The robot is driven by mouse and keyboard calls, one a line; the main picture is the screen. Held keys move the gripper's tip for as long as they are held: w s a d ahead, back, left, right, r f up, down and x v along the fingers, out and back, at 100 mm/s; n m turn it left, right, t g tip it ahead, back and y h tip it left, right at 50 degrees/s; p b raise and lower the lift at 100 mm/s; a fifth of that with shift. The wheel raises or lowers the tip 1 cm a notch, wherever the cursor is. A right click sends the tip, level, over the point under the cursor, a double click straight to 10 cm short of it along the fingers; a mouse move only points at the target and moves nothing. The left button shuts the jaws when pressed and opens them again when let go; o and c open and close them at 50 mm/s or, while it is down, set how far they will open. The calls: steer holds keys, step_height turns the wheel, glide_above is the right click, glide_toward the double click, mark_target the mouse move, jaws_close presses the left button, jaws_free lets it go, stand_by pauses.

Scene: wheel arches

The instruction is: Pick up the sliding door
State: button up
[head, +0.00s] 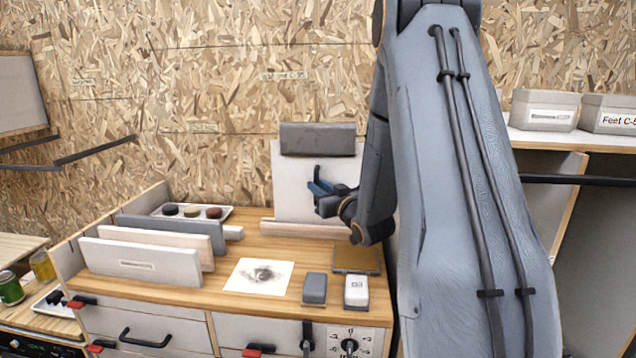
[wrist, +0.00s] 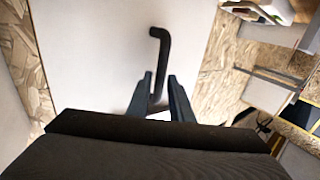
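The sliding door, as far as I can tell, is the pale upright panel (head: 292,195) at the back of the wooden bench. It fills much of the wrist view as a white face (wrist: 85,60). A dark bent handle (wrist: 160,60) stands out from it. My gripper (head: 318,187) is in front of the panel in the head view. In the wrist view my gripper's fingers (wrist: 160,85) are apart, one on each side of the handle's lower part. I cannot tell whether either finger touches it. My arm hides the panel's right side in the head view.
A dark grey block (head: 318,139) sits at the panel's top edge. Several boards (head: 140,262) stand on edge at the bench's left. Two small blocks (head: 314,288) (head: 356,291) and a paper sheet (head: 240,283) lie at the front. A shelf with bins (head: 545,110) is at right.

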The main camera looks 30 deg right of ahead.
jaws_close()
steer(key=shift+r, duration=0.2)
